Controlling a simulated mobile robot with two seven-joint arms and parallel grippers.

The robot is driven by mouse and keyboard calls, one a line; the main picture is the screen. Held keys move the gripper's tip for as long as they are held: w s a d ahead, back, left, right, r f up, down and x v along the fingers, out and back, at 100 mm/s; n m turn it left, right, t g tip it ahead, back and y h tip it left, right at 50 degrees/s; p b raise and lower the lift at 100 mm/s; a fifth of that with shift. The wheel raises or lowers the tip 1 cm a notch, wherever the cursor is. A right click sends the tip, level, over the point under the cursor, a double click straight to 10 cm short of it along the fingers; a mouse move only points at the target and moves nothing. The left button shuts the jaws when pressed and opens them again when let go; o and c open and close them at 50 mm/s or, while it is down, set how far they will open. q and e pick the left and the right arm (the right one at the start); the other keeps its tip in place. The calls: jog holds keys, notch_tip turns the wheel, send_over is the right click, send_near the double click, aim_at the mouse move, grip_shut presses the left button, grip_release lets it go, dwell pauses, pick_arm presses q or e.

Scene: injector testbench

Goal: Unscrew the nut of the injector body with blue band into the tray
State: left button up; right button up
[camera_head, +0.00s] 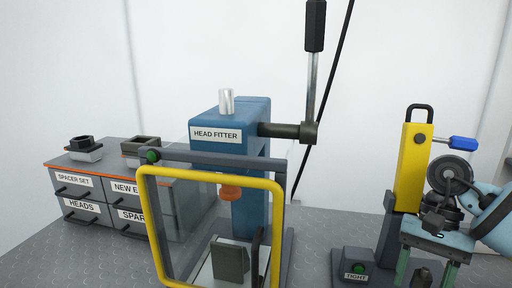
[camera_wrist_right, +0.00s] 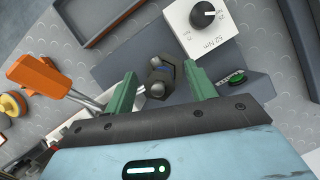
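My right gripper (camera_wrist_right: 162,82) is open, its two green fingers apart. In the wrist view a dark metal part with a hex-shaped section and a rounded silvery end (camera_wrist_right: 158,80) lies between and just beyond the fingertips, with visible gaps at both sides. I cannot make out a blue band on it, nor tell nut from body. In the head view the same gripper (camera_head: 426,270) points down at the lower right, with a dark part (camera_head: 423,277) between its fingers. A grey tray (camera_wrist_right: 88,38) shows partly at the wrist view's top left. My left gripper is out of view.
A yellow stand with a blue handle (camera_head: 412,155) rises behind the right gripper, beside a TIGHT button box (camera_head: 357,274). A white dial box (camera_wrist_right: 203,25) and an orange-handled tool (camera_wrist_right: 38,76) flank the part. The HEAD FITTER press (camera_head: 255,150) and labelled drawers (camera_head: 88,180) stand left.

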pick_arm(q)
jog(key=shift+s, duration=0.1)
pick_arm(e)
jog(key=p+v, duration=0.1)
jog(key=v, duration=0.6)
jog(key=shift+p, duration=0.3)
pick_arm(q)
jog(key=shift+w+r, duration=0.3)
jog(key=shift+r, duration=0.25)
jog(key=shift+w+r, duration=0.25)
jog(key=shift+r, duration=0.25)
pick_arm(e)
jog(key=shift+w+d+r, duration=0.1)
jog(key=shift+r, duration=0.3)
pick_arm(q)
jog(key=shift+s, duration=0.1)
